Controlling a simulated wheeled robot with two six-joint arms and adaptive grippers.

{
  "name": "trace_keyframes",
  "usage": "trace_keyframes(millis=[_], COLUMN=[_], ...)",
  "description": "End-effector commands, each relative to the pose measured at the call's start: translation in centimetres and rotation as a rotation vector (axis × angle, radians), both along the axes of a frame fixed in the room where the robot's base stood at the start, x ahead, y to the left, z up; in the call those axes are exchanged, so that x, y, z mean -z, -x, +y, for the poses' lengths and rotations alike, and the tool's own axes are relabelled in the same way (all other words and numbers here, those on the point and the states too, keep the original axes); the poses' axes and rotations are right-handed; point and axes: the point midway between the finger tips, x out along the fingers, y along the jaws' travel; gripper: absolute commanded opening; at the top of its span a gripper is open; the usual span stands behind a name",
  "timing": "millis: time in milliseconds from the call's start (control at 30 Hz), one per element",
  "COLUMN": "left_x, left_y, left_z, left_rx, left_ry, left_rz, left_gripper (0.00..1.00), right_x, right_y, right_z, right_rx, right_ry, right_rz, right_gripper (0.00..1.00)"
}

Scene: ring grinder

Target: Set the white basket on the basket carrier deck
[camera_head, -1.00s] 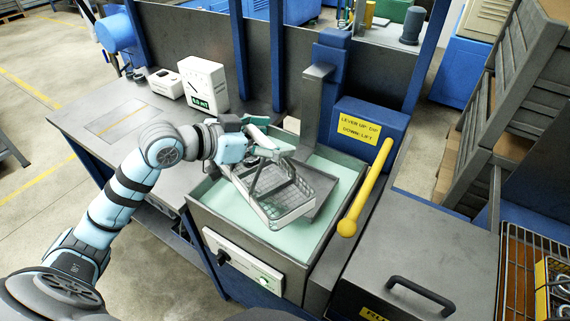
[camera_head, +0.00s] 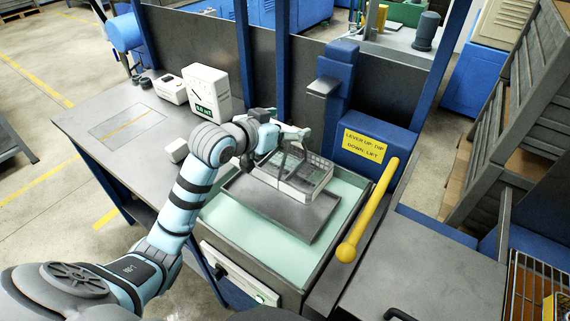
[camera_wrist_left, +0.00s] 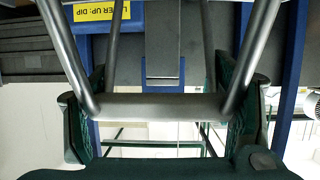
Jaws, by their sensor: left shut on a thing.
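The white basket (camera_head: 318,183), a shallow mesh tray with an upright handle, is over the rear part of the grey basket carrier deck (camera_head: 268,215). I cannot tell whether its bottom touches the deck. The front of the deck is bare. My left gripper (camera_head: 298,138) is above the basket and shut on its handle. In the left wrist view the handle's grey crossbar (camera_wrist_left: 160,107) lies between the dark green fingers. The arm and gripper hide the basket's left rear part. My right gripper is not in view.
The deck is above a tank (camera_head: 225,222) with pale green liquid. A yellow lever (camera_head: 372,208) slopes along the tank's right side, below a blue housing (camera_head: 345,128) with a yellow label. A white gauge box (camera_head: 207,90) stands behind the arm on the grey bench (camera_head: 110,150).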

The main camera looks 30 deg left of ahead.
Motion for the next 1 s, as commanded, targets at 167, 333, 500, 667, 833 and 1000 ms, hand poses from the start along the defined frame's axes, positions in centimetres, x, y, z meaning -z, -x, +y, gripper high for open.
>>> trace_keyframes(millis=[167,333,500,667,833,1000], left_x=[5.0,7.2,10.1,10.2,10.3,10.4], left_y=[0.0,0.0,0.0,0.0,0.0,0.0], left_z=[0.0,0.0,0.0,0.0,0.0,0.0], left_rx=[0.001,0.001,0.001,0.001,0.002,0.001], left_ry=[0.000,0.000,0.000,-0.001,-0.001,0.000], left_rz=[0.000,-0.001,-0.001,-0.004,-0.003,-0.001], left_gripper=[0.16,0.16,0.16,0.16,0.16,0.97], right_x=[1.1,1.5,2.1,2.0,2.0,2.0], right_y=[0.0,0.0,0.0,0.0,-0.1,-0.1], right_z=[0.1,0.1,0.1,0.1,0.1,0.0], right_rx=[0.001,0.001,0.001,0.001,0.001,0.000], right_ry=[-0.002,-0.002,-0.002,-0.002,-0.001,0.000], right_rz=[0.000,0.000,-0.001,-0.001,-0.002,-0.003], right_gripper=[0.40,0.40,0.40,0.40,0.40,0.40])
